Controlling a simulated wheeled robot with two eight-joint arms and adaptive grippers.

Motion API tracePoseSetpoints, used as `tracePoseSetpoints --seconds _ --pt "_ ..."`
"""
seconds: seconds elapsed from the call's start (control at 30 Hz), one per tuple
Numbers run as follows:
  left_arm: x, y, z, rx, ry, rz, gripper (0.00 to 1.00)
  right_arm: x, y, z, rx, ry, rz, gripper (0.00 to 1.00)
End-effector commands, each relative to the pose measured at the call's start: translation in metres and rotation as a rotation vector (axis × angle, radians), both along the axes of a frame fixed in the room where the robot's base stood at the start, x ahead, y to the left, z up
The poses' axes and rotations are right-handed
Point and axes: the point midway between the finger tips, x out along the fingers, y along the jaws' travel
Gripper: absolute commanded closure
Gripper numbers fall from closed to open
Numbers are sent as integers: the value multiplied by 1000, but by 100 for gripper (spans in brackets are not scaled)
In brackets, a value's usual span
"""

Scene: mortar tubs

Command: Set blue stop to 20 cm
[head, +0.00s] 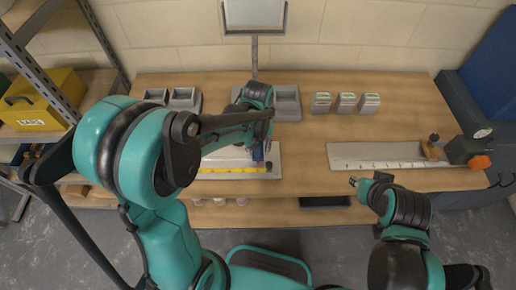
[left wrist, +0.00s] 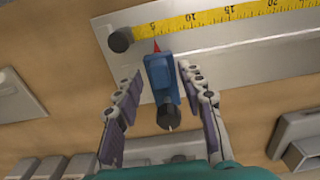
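The blue stop (left wrist: 160,76) sits on a pale metal plate (left wrist: 232,62) with a yellow tape scale (left wrist: 208,17). Its red pointer (left wrist: 156,46) is close to the 5 mark; the 20 mark lies farther right in the left wrist view. A dark knob (left wrist: 170,116) is on the stop's near end. My left gripper (left wrist: 160,78) is open, with one finger on each side of the stop and a gap beside each. In the head view the stop (head: 258,153) is partly hidden by my left arm. My right gripper (head: 354,182) is at the table's front edge, away from the stop.
A black round post (left wrist: 119,39) stands at the low end of the scale. Grey tubs (head: 287,103) stand behind the plate, with several small containers (head: 345,103) to their right. Another plate (head: 375,155) with a wooden block (head: 432,150) lies on the right.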

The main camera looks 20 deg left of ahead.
Motion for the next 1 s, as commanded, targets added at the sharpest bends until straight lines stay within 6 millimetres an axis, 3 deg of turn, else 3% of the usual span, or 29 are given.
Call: tracePoseSetpoints --seconds 0.23,0.37,0.4,0.63,0.77,1.0 --pt "0 0 0 0 0 0 63 0 0 0 0 0 0 71" --pt "0 0 0 0 0 0 97 0 0 0 0 0 0 71" --pt "0 0 0 0 0 0 100 0 0 0 0 0 0 71" --pt "-1 6 0 0 0 2 100 0 0 0 0 0 0 71" --pt "-8 32 0 1 0 7 100 0 0 1 0 0 0 71" --pt "-28 100 0 1 0 9 100 0 0 1 0 0 0 71"
